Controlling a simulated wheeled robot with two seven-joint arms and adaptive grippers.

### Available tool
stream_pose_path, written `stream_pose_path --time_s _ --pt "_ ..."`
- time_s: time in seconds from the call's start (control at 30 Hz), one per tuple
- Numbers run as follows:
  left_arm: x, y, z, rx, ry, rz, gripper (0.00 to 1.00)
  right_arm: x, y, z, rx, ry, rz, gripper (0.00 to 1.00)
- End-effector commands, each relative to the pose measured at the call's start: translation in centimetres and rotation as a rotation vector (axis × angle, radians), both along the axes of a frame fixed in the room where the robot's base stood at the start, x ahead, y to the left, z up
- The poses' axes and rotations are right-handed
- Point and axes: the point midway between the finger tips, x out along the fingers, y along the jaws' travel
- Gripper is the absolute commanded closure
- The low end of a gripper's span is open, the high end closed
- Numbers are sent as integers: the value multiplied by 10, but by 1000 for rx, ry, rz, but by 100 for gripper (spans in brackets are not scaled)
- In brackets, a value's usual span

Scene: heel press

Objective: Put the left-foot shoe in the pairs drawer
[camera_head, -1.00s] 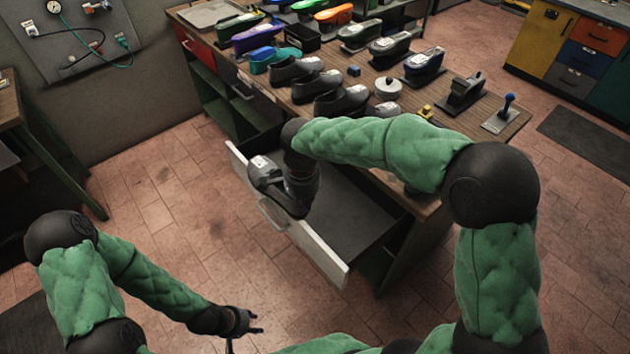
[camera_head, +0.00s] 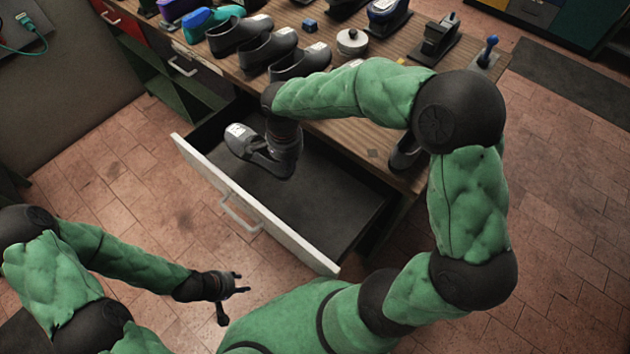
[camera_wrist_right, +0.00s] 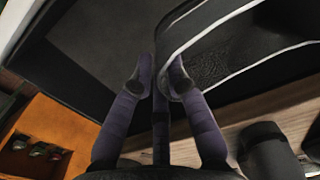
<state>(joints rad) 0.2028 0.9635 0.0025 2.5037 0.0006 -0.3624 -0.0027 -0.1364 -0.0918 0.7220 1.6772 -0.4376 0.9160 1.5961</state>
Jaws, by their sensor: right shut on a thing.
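A dark shoe (camera_head: 240,143) with a white label is held by my right gripper (camera_head: 272,165) above the left part of the open drawer. In the right wrist view the shoe's edge (camera_wrist_right: 205,35) with its pale welt line is between the fingertips of my right gripper (camera_wrist_right: 160,80). The drawer (camera_head: 250,205) is pulled out, with a pale front, a handle and a dark, bare floor where visible. I cannot tell whether the shoe touches the floor. My left gripper (camera_head: 232,288) is open and empty, in front of the drawer and low in the picture.
The wooden bench top (camera_head: 345,130) above the drawer carries several dark shoes (camera_head: 268,50), a round white-topped tin (camera_head: 351,41) and a blue-handled stamp (camera_head: 487,50). Another dark shoe (camera_head: 404,153) is at the bench's near edge. The drawer's right part is clear.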

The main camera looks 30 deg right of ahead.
Motion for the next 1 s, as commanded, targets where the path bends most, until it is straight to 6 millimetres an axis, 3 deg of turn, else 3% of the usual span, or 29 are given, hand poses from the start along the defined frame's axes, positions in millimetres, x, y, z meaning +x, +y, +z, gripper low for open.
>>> stream_pose_path --time_s 0.2,0.4,0.77,1.0 --pt "0 0 -19 0 0 0 60 -17 -44 -24 1 -2 -6 100" --pt "0 0 -33 0 0 0 60 -26 -67 -56 1 -2 -3 100" --pt "0 0 -41 0 0 0 60 -32 -84 -77 1 -2 -2 100" --pt "0 0 -54 0 0 0 60 -33 -85 -108 0 -1 1 100"
